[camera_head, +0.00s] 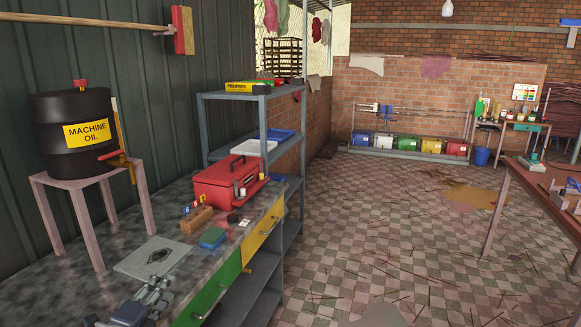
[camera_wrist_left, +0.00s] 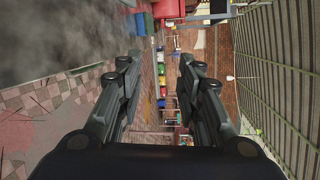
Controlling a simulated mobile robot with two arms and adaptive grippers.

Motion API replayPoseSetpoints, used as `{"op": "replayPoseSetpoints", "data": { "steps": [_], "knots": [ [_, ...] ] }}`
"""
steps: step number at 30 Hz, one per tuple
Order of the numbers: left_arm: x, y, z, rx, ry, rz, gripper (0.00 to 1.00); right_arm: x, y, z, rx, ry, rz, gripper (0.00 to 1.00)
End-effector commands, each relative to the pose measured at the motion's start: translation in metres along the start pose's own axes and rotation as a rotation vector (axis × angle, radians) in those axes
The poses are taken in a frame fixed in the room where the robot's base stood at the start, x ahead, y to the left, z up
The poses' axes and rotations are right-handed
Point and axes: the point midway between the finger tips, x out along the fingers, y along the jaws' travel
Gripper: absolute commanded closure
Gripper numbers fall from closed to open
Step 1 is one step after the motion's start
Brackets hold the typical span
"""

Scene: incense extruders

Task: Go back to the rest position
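My left gripper (camera_head: 152,298) is at the bottom left of the head view, over the near end of the grey workbench (camera_head: 70,300). In the left wrist view its two dark fingers (camera_wrist_left: 158,62) stand apart with nothing between them, so it is open and empty. That wrist view is turned sideways, with the floor and brick wall beyond the fingers. My right gripper is not in view.
On the bench are a flat grey plate (camera_head: 135,266), a blue box (camera_head: 212,238), a wooden block (camera_head: 196,219) and a red toolbox (camera_head: 228,182). A black oil barrel (camera_head: 60,108) stands on a pink stand (camera_head: 92,188). The tiled floor (camera_head: 350,245) at right is mostly open.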

Motion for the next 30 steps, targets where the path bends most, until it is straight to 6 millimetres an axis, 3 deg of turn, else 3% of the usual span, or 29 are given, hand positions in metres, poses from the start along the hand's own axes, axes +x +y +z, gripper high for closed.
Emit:
{"op": "replayPoseSetpoints", "data": {
  "steps": [1,6,12,18,26,30],
  "knots": [
    [-0.014,0.023,-0.024,-0.139,-0.016,0.062,0.67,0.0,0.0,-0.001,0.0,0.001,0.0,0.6],
    [-0.077,0.093,-0.08,-0.592,-0.146,0.305,0.67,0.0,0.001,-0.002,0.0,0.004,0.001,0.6],
    [-0.173,0.153,-0.129,-1.03,-0.359,0.593,0.67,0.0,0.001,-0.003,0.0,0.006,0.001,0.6],
    [-0.249,0.179,-0.158,-1.281,-0.546,0.789,0.67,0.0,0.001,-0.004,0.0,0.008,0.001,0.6],
    [-0.332,0.191,-0.185,-1.494,-0.771,0.98,0.67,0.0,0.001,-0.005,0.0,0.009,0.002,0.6],
    [-0.323,0.215,-0.19,-1.49,-0.785,0.995,0.67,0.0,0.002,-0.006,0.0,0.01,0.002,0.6]
  ]
}}
